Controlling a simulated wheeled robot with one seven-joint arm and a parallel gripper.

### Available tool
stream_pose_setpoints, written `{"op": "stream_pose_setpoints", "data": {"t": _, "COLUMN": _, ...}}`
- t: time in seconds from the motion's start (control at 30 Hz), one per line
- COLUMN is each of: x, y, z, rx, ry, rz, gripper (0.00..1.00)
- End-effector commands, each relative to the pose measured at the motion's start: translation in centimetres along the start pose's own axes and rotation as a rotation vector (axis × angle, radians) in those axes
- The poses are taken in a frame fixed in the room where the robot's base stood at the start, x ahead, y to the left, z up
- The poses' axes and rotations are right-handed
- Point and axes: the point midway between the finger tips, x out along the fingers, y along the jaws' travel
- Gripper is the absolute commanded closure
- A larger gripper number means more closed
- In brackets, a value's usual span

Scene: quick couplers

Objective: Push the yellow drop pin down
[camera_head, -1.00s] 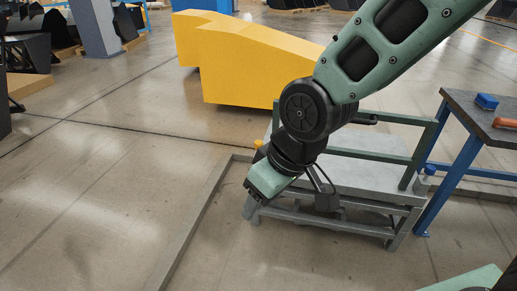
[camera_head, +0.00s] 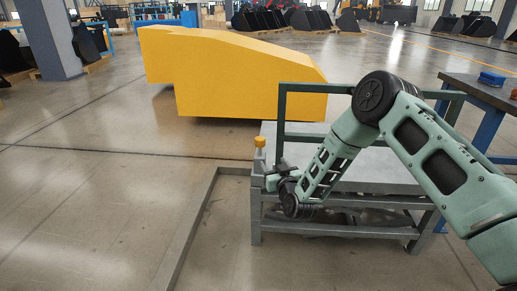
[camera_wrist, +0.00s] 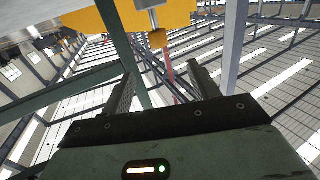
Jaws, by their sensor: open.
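The yellow drop pin (camera_head: 260,142) stands upright at the left corner of a grey cart (camera_head: 256,196), its yellow knob on top of a pale shaft. My gripper (camera_head: 273,177) is just right of and below the knob in the head view, small and partly hidden by my wrist. In the wrist view the scene is upside down, and the yellow knob (camera_wrist: 157,39) shows on its metal shaft beyond my fingertips. My gripper (camera_wrist: 160,82) is open there, with nothing between its two fingers. I see no contact with the pin.
A green rail frame (camera_head: 281,112) rises from the cart close to the pin. A large yellow block (camera_head: 245,75) stands behind. A grey floor rail (camera_head: 192,235) runs left of the cart. A dark-topped workbench (camera_head: 480,88) is at the right. The left floor is clear.

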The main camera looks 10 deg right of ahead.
Motion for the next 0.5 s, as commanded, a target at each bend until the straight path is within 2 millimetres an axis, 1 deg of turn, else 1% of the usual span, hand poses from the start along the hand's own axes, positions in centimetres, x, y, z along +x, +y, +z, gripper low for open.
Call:
{"op": "stream_pose_setpoints", "data": {"t": 0.03, "x": 0.2, "y": 0.2, "z": 0.3, "rx": 0.000, "ry": 0.011, "rz": 0.008, "gripper": 0.40}}
{"op": "stream_pose_setpoints", "data": {"t": 0.17, "x": 1.2, "y": 0.3, "z": 0.2, "rx": 0.000, "ry": 0.016, "rz": 0.010, "gripper": 0.40}}
{"op": "stream_pose_setpoints", "data": {"t": 0.27, "x": 2.8, "y": 0.3, "z": 0.2, "rx": 0.001, "ry": 0.016, "rz": 0.010, "gripper": 0.40}}
{"op": "stream_pose_setpoints", "data": {"t": 0.5, "x": 7.8, "y": 0.3, "z": 0.2, "rx": 0.000, "ry": 0.016, "rz": 0.010, "gripper": 0.40}}
